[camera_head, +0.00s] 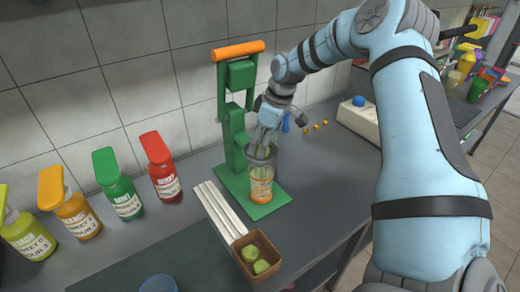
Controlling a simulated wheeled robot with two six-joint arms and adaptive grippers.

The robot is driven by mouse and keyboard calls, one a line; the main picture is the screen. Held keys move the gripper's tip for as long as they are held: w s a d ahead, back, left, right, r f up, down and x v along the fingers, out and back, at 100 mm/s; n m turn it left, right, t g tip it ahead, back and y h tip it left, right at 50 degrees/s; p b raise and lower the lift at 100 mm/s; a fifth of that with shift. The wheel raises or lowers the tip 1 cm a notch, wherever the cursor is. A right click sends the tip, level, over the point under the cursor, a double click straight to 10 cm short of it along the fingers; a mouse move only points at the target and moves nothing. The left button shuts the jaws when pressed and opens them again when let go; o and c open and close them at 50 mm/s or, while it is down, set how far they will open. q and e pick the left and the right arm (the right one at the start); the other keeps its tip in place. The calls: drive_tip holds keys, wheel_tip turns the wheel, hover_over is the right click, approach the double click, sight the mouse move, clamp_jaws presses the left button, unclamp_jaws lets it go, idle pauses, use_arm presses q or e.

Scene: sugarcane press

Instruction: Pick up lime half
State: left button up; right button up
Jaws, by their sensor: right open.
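Two green limes or lime halves (261,266) sit in a small brown box (275,245) at the front of the counter. A green press (234,140) with an orange handle (238,50) stands behind. A grey cup-like holder (248,160) of the press sits above an orange-labelled glass (260,184) on its green base. My right gripper (264,141) points down at the holder, its fingers at or just inside the rim. It is open. Something light green shows between the fingers in the holder; I cannot tell if it is a lime half. My left gripper is out of view.
White sugarcane sticks (217,210) lie left of the press. Several sauce bottles, including a red one (162,172), line the wall. A white device with a blue knob (358,118) and small orange pieces (316,127) lie behind to the right. A blue bowl (158,285) shows at the front edge.

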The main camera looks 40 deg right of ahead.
drive_tip(key=shift+f, duration=0.25)
drive_tip(key=shift+s+r, duration=0.1)
drive_tip(key=shift+c, duration=0.6)
drive_tip(key=c, duration=0.5)
drive_tip(key=shift+c, duration=0.2)
